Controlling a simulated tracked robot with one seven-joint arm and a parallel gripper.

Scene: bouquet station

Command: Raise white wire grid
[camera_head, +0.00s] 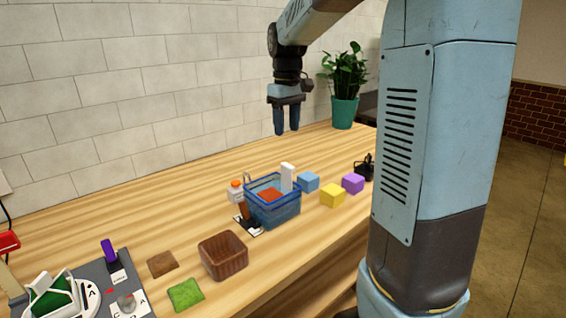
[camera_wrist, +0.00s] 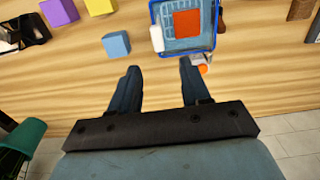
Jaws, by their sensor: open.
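I cannot clearly pick out a white wire grid. Pale grid-like lines show inside the blue basket (camera_head: 273,211) around an orange-red block in the wrist view, but I cannot tell if they are a separate grid or the basket itself. The basket stands on the wooden counter and also shows at the top of the wrist view (camera_wrist: 214,22). My gripper (camera_head: 286,131) is open and empty, pointing down above the counter behind the basket. Its two fingers also show in the wrist view (camera_wrist: 160,68), apart from everything.
Blue (camera_head: 308,181), yellow (camera_head: 333,195) and purple (camera_head: 352,183) blocks sit right of the basket. An orange-capped bottle (camera_head: 236,191) is beside it. A potted plant (camera_head: 345,110) stands at the back.

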